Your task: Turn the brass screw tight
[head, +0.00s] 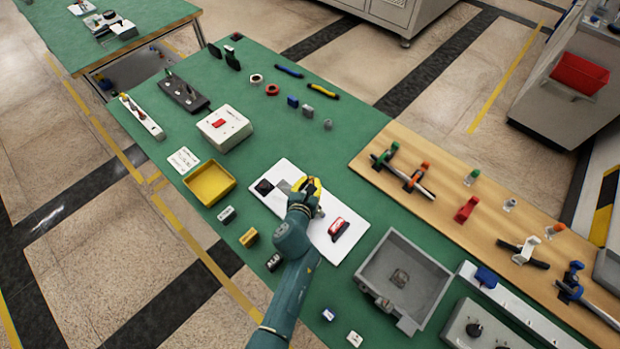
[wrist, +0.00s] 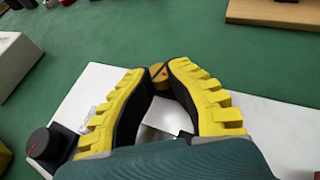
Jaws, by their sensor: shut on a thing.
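My gripper (head: 308,187) has yellow ribbed fingers and is over the white board on the green table. In the wrist view, its two fingertips (wrist: 160,76) are closed around the small brass screw (wrist: 159,71), whose round slotted head shows between them. The fingers hide the lower part of the screw, so I cannot tell how far it sits in its seat. The white board (head: 345,248) also carries a black knob (head: 264,187) on the left and a red rocker switch (head: 339,228) on the right. The knob shows in the wrist view (wrist: 47,146) too.
A yellow tray (head: 209,183) and a white box with a red button (head: 224,128) stand to the left. A grey open bin (head: 404,277) is at the right front. A wooden board with clamps (head: 470,205) lies at the right. Several small parts lie around.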

